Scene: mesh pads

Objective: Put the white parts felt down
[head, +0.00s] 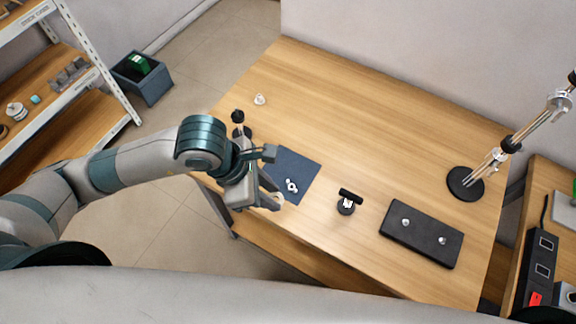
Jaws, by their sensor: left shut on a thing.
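My left gripper (273,196) reaches in from the left over the front left edge of the table. It is shut on a small round whitish piece (278,201), which fits the white parts felt. The piece is partly hidden by the fingers, and I cannot tell whether it touches the table. A dark blue mat (304,167) lies just right of and beyond the gripper. Small white and metal parts (292,186) lie on the near part of the mat. My right gripper is not in view.
A small black stand (346,203) is right of the mat. A black block (421,234) with two silver knobs lies further right. A black-based stand (465,184) rises at the right edge. A small white object (260,99) sits far left. The table's (370,110) back middle is clear.

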